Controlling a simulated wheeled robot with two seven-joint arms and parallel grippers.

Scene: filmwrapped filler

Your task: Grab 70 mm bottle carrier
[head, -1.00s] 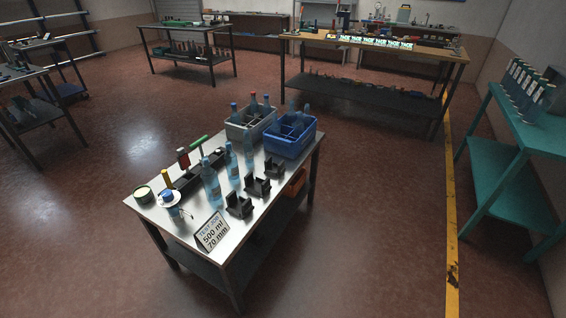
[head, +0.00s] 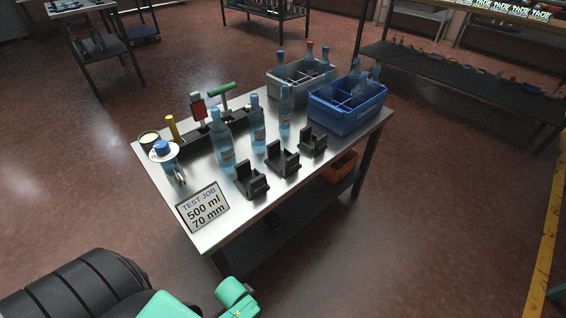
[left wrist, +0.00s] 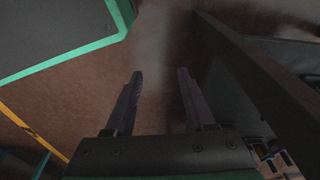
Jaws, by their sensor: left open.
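Three black bottle carriers stand in a row along the right side of the steel table: a front one (head: 251,180), a middle one (head: 283,159) and a back one (head: 313,141). I cannot read which is the 70 mm one. A sign (head: 203,207) at the table's front corner reads TEST JOB, 500 ml, 70 mm. In the left wrist view my left gripper (left wrist: 156,88) is open and empty, pointing over the red-brown floor, with no carrier in that view. My right gripper is not in view.
Blue-tinted bottles (head: 223,140) stand beside the carriers. A grey crate (head: 300,87) and a blue crate (head: 345,112) hold bottles at the back. An orange bin (head: 340,166) is below. Floor right of the table is clear.

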